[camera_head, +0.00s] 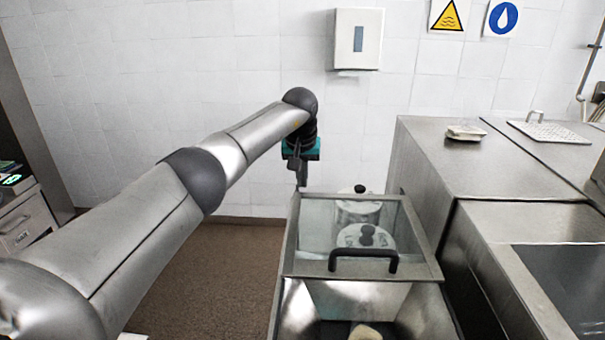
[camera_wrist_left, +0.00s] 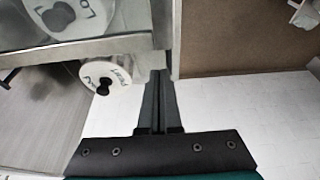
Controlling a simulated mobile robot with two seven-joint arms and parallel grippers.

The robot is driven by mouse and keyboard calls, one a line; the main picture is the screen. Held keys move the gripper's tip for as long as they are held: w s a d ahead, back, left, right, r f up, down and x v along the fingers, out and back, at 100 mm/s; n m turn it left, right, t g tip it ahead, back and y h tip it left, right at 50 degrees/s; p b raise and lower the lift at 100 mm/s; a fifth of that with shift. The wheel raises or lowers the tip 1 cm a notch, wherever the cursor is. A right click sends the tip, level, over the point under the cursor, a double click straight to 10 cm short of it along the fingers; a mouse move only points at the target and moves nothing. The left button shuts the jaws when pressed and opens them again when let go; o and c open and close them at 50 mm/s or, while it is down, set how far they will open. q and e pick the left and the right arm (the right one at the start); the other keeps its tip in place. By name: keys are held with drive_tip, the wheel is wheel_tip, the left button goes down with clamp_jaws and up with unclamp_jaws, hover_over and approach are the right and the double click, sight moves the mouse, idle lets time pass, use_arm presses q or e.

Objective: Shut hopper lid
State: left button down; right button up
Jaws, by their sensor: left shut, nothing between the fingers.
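The hopper lid (camera_head: 330,225) is a clear pane in a metal frame with a black bar handle (camera_head: 363,262). It lies over the back part of the metal hopper (camera_head: 280,318), whose front part is uncovered. In the left wrist view the lid's metal edge (camera_wrist_left: 75,50) runs across the upper left. My left gripper (camera_head: 302,183) is shut and empty, pointing down at the lid's far left corner. Its fingers also show in the left wrist view (camera_wrist_left: 158,80), close to the frame edge; I cannot tell whether they touch it. My right gripper is not in view.
White round-lidded containers (camera_head: 358,208) with black knobs show behind and through the pane. A beige object (camera_head: 365,332) lies in the hopper's front opening. A steel counter (camera_head: 480,170) stands close on the right. Bare brown floor (camera_head: 215,270) lies to the left.

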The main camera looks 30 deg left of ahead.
use_arm(q)
drive_tip(key=shift+s+d+p, duration=0.25)
drive_tip(key=shift+s+d, duration=0.05)
drive_tip(key=shift+s, duration=0.3)
drive_tip(key=shift+s+d+p, duration=0.25)
drive_tip(key=shift+s, duration=0.3)
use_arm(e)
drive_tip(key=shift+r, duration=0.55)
